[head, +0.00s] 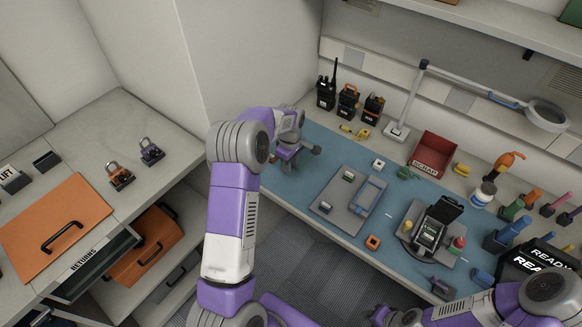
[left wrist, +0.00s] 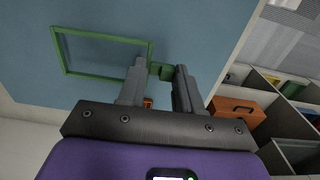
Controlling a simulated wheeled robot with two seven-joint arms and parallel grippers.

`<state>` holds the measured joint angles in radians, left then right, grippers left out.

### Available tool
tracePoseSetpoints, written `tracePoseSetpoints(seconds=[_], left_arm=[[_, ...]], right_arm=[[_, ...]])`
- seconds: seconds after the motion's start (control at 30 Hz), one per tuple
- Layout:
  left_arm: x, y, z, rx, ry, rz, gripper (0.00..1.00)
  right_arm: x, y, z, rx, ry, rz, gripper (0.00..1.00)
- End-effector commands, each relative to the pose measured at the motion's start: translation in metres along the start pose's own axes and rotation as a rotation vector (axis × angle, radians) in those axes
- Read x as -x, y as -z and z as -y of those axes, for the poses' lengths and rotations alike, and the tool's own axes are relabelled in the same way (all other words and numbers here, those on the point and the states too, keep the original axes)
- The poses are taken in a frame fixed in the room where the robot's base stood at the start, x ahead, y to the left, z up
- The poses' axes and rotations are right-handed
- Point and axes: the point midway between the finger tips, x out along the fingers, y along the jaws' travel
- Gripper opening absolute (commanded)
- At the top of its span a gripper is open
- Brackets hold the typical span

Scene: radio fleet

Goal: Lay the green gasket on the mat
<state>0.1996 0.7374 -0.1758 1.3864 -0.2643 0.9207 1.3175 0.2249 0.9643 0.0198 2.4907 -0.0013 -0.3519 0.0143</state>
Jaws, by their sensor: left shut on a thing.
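The green gasket (left wrist: 100,38) is a thin rectangular frame with a small tab in the left wrist view. My left gripper (left wrist: 162,72) is shut on that tab, and the frame extends to the left of the fingers. The blue mat (head: 335,150) covers the bench and shows behind the gasket in the left wrist view (left wrist: 190,30). In the head view my left gripper (head: 290,160) is over the mat's left end; the gasket is not discernible there. Any gap between gasket and mat is unclear. My right gripper (head: 388,316) is at the bottom edge, its fingers unclear.
A grey tray (head: 335,220) with a blue frame part is right of my left gripper. An opened radio (head: 432,235) stands on another grey plate. The red scrap bin (head: 433,152), lamp base (head: 396,132) and several radios (head: 348,102) line the back. Mat is bare around the left gripper.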

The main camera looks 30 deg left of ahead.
Motion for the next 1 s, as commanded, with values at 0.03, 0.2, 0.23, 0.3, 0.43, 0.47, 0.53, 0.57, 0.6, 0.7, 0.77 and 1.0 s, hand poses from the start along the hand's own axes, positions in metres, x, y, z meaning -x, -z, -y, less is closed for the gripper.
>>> tracePoseSetpoints(seconds=[0.03,0.2,0.23,0.3,0.43,0.47,0.53,0.57,0.6,0.7,0.77,1.0], left_arm=[[-0.01,0.0,0.0,0.0,0.001,0.001,0.06],[-0.015,0.0,0.0,0.0,-0.001,0.0,0.06],[-0.015,0.0,0.0,-0.001,-0.001,0.0,0.06],[-0.014,0.0,0.0,-0.001,-0.001,0.0,0.06],[-0.018,0.0,0.0,-0.001,-0.001,0.0,0.06],[-0.019,0.0,0.0,-0.001,-0.001,0.0,0.06],[-0.021,0.0,0.0,-0.001,-0.001,0.0,0.06],[-0.022,0.0,0.0,-0.001,-0.001,0.0,0.06],[-0.023,0.0,0.0,-0.001,-0.001,0.0,0.06],[-0.026,0.0,0.0,-0.001,-0.001,0.0,0.06],[-0.027,0.0,0.0,-0.001,-0.002,0.0,0.06],[-0.026,0.0,0.0,-0.001,-0.001,0.0,0.57]], right_arm=[[-0.002,0.0,-0.001,0.0,0.0,0.0,0.38],[-0.002,0.0,-0.001,0.0,0.0,0.0,0.38],[-0.002,0.0,-0.001,0.0,0.0,0.0,0.38],[-0.002,0.0,-0.001,0.0,0.0,0.0,0.38],[-0.004,0.0,-0.002,0.0,0.0,0.0,0.38],[-0.005,0.0,-0.002,0.0,0.0,0.0,0.38],[-0.006,0.0,-0.002,0.0,0.0,0.0,0.38],[-0.007,0.0,-0.002,0.0,0.0,0.0,0.38],[-0.007,0.0,-0.003,0.0,0.0,0.0,0.38],[-0.009,0.0,-0.003,0.0,0.0,0.0,0.38],[-0.01,0.0,-0.004,0.0,0.0,0.0,0.38],[-0.009,0.0,-0.003,0.0,0.0,0.0,0.38]])
